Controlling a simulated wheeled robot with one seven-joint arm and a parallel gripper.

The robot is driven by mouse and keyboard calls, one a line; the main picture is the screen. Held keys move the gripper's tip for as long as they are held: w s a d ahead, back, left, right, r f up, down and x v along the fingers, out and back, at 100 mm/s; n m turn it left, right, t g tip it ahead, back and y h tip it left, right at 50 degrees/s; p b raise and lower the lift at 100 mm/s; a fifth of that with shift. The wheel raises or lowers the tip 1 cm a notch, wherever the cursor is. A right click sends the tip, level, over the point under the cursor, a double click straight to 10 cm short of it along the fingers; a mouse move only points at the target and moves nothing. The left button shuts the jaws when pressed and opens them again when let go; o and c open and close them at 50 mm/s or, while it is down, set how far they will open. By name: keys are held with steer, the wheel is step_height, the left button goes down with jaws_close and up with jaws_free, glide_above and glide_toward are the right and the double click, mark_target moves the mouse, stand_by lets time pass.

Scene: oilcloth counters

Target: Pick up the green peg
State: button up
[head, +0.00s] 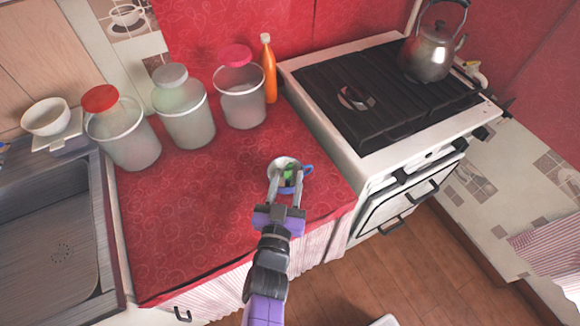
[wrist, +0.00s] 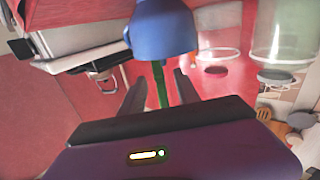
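The green peg (head: 289,174) stands in a small mug (head: 284,189) with a white inside and a blue handle, near the right front of the red counter. In the wrist view, which is upside down, the green peg (wrist: 162,88) sticks out of the blue mug (wrist: 162,30). My gripper (head: 287,171) reaches over the mug from the front. In the wrist view my gripper (wrist: 160,77) is open, one finger on each side of the peg, with a visible gap on both sides. The peg's lower part is hidden in the mug.
Three lidded jars stand behind on the red counter (head: 190,220): red-lidded (head: 124,135), grey-lidded (head: 184,115) and pink-lidded (head: 240,95). An orange bottle (head: 269,75) is beside them. The stove (head: 390,95) with a kettle (head: 429,55) is right; the sink (head: 50,230) is left.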

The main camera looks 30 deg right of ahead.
steer(key=p+x, duration=0.1)
steer(key=x, duration=0.5)
steer(key=shift+r+p, duration=0.15)
steer(key=shift+p, duration=0.2)
jaws_close()
